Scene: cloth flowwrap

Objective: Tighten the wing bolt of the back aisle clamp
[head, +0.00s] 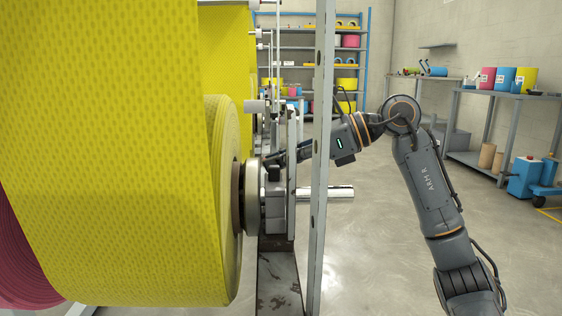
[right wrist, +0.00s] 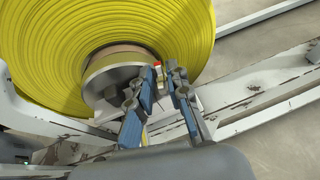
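The clamp (head: 272,205) is a grey metal block on the shaft at the right side of the big yellow roll (head: 225,190). My right gripper (head: 275,157) reaches leftward past the upright post to the top of the clamp, and the post hides part of my wrist. In the right wrist view my right gripper (right wrist: 165,72) has two blue-padded fingers apart, with a narrow gap between the tips. The tips are in front of the roll's grey hub (right wrist: 112,80). I cannot make out the wing bolt; the fingers cover that area. My left gripper is not in view.
A grey upright post (head: 319,190) stands close to my right wrist. A bare shaft end (head: 335,193) sticks out to its right. The worn frame rail (right wrist: 255,92) runs below the gripper. The floor to the right is open, with shelves (head: 480,160) by the wall.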

